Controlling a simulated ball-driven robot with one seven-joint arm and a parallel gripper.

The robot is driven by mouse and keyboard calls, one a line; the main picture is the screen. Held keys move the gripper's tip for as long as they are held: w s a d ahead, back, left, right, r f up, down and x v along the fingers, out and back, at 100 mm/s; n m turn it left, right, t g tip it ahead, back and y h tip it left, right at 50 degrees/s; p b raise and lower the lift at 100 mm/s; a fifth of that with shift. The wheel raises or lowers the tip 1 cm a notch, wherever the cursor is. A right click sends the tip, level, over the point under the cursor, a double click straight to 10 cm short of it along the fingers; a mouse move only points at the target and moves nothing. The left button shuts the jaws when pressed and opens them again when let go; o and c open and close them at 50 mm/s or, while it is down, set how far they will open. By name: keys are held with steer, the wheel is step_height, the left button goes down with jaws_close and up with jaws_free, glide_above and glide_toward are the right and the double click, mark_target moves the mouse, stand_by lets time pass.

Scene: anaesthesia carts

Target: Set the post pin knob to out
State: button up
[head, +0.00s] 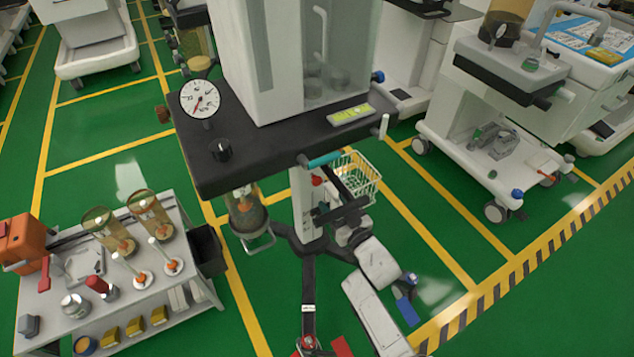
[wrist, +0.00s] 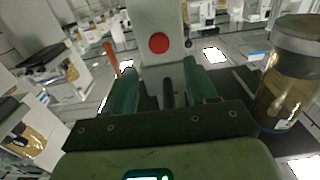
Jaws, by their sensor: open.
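The post pin knob (wrist: 159,42) is a round red knob on the face of a white post (wrist: 150,18) in the wrist view. In the head view the red knob (head: 317,181) shows small on the post (head: 305,205) under the dark shelf. I cannot tell how far it stands out. My gripper (wrist: 163,82) is open, its two green fingers apart and pointing towards the post, below the knob in the picture. A dark rod-like part shows between the fingers; I cannot tell what it is. In the head view my gripper (head: 337,192) is just right of the post.
A wire basket (head: 358,178) hangs close behind my gripper. The dark shelf (head: 235,165) with a gauge is above. An amber canister (wrist: 288,80) is at the right in the wrist view. A side table (head: 120,305) stands at the left; green floor lies around.

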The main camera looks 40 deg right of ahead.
mark_target(318, 182)
steer(key=b+x, duration=0.6)
steer(key=x, duration=0.1)
steer(key=shift+d+f+b, duration=0.1)
steer(key=shift+f+b, duration=0.2)
steer(key=shift+b, duration=0.05)
steer(key=shift+r+b+x, duration=0.15)
steer(key=shift+b+x, duration=0.45)
steer(key=shift+x, duration=0.15)
steer(key=shift+r+b+x, duration=0.1)
steer(key=shift+b+x, duration=0.5)
steer(key=shift+x, duration=0.15)
jaws_close()
